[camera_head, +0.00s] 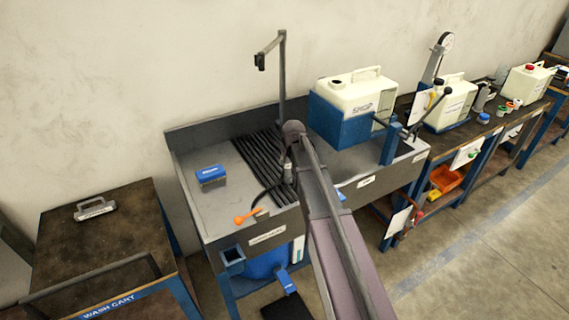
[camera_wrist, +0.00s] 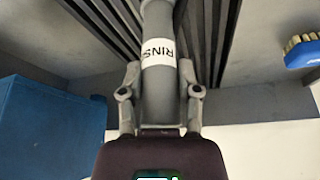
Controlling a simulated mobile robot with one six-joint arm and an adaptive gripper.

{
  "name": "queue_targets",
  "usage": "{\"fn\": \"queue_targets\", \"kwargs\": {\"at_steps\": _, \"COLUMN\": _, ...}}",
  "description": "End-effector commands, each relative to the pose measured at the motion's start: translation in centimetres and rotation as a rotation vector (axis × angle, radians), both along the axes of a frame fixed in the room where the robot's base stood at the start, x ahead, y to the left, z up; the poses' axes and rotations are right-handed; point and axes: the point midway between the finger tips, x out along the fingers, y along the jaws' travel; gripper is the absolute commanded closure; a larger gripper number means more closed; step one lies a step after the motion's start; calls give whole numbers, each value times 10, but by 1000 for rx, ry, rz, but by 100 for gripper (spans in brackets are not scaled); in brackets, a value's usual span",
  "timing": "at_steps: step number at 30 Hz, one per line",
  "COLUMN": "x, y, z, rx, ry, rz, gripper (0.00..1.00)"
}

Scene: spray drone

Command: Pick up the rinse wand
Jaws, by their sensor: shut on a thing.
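The rinse wand (camera_wrist: 158,95) is a grey cylinder with a white label, of which "RINS" can be read, in the wrist view. My gripper (camera_wrist: 160,78) is shut on it, with one finger on each side just below the label. The wand's upper end runs out of the top of that view, over dark slats. In the head view my arm reaches to the sink bench, and my gripper (camera_head: 289,165) is at the slatted rack; the wand is mostly hidden there. I cannot tell whether the wand is clear of its holder.
The dark slatted rack (camera_head: 270,158) lies under my gripper. A blue brush (camera_head: 211,175) and an orange piece (camera_head: 247,216) are on the grey sink bench (camera_head: 218,206). A white tank (camera_head: 360,94) on a blue base stands right. A wash cart (camera_head: 100,240) is at left.

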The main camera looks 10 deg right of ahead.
Motion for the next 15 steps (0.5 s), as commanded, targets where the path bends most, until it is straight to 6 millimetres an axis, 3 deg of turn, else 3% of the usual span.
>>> {"fn": "queue_targets", "kwargs": {"at_steps": 15, "x": 0, "y": 0, "z": 40, "rx": 0, "ry": 0, "rz": 0, "gripper": 100}}
